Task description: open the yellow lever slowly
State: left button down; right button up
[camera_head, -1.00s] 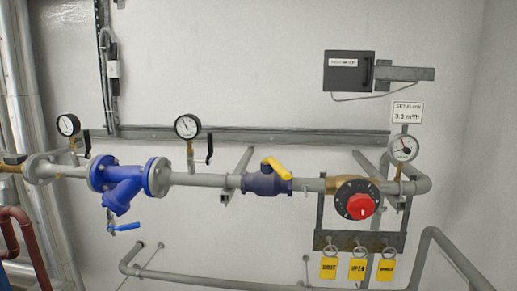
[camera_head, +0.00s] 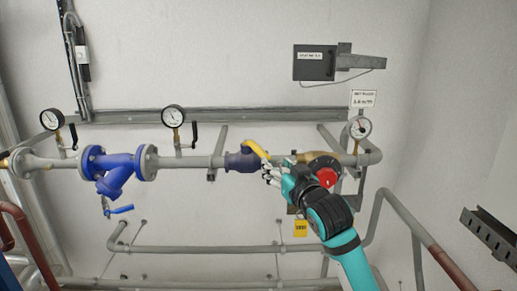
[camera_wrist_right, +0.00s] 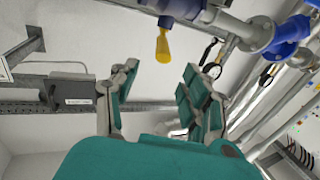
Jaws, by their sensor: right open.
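The yellow lever (camera_head: 256,149) sits on top of the dark blue valve (camera_head: 242,163) in the grey pipe and slants down to the right. My right gripper (camera_head: 268,173) is open, just below and right of the lever's free end in the head view. In the right wrist view the lever (camera_wrist_right: 163,46) hangs beyond the open fingers (camera_wrist_right: 160,85), between them and apart from them. The fingers look empty. My right arm hides part of the pipe and the red-knobbed valve (camera_head: 328,178). My left gripper is not in view.
A blue strainer (camera_head: 114,170) and pressure gauges (camera_head: 173,117) stand to the left, and another gauge (camera_head: 360,128) to the right. A yellow tag (camera_head: 301,229) hangs below my right gripper. A lower grey pipe (camera_head: 200,249) crosses the wall.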

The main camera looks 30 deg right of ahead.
aim_at(259, 147)
jog(key=x, duration=1.2)
jog(key=shift+w+a, duration=0.15)
jog(key=shift+w, duration=0.25)
grip_shut()
